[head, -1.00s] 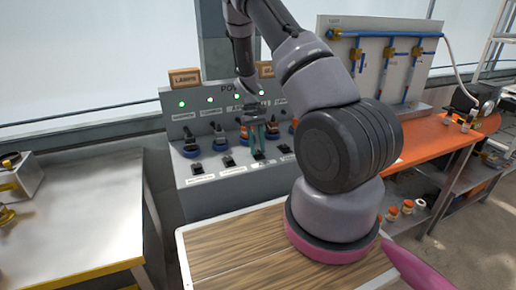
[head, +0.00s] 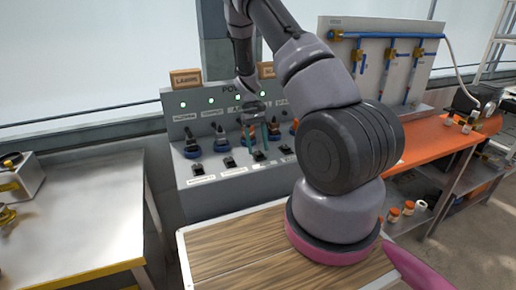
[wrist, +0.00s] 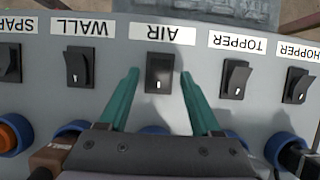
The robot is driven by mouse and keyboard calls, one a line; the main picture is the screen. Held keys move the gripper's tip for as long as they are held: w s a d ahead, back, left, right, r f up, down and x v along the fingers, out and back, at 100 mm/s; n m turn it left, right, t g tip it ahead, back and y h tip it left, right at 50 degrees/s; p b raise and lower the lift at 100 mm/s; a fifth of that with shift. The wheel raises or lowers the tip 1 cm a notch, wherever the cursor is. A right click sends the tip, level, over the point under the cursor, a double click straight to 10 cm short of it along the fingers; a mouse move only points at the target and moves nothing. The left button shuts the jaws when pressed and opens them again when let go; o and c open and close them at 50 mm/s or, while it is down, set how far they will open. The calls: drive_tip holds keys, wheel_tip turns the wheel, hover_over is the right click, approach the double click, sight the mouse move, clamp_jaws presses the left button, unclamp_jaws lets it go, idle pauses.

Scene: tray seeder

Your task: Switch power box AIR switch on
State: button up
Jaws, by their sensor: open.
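The power box (head: 200,172) is a grey sloped console with labelled black rocker switches along its front. The AIR switch (wrist: 160,73) is in the middle of the wrist view, beside its white AIR label (wrist: 162,32), which appears upside down. My gripper (wrist: 159,77) has two teal fingers, open and empty, one on each side of the AIR switch with gaps to it. In the head view my gripper (head: 259,132) hangs over the console, and my arm hides part of it. I cannot tell the fingertips' exact height above the panel.
The WALL switch (wrist: 79,66) and TOPPER switch (wrist: 235,78) flank the AIR switch. Blue-ringed sockets with plugs (head: 192,146) stand behind the switch row. Green lamps (head: 211,101) glow on the upright panel. A metal table (head: 75,215) stands left, an orange bench (head: 440,150) right.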

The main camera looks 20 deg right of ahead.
drive_tip(key=v, duration=1)
drive_tip(key=s+a+r+m+t+y, duration=0.1)
drive_tip(key=s+a+r+t, duration=0.15)
drive_tip(key=r, duration=0.55)
drive_tip(key=s+a+r+t, duration=0.1)
drive_tip(key=s+r+t, duration=0.1)
drive_tip(key=s+r, duration=0.35)
drive_tip(key=s+a+r+m+t+y, duration=0.1)
drive_tip(key=s+r+t, duration=0.1)
drive_tip(key=r, duration=0.8)
drive_tip(key=s+a+r+m+t, duration=0.1)
drive_tip(key=s+r+t, duration=0.1)
drive_tip(key=s, duration=0.6)
drive_tip(key=s+a+r+m+t, duration=0.1)
drive_tip(key=s+a+r+t, duration=0.1)
drive_tip(key=s+r, duration=0.3)
drive_tip(key=s+t, duration=0.1)
drive_tip(key=s, duration=0.2)
drive_tip(key=shift+r+t, duration=0.25)
drive_tip(key=shift+t, duration=0.1)
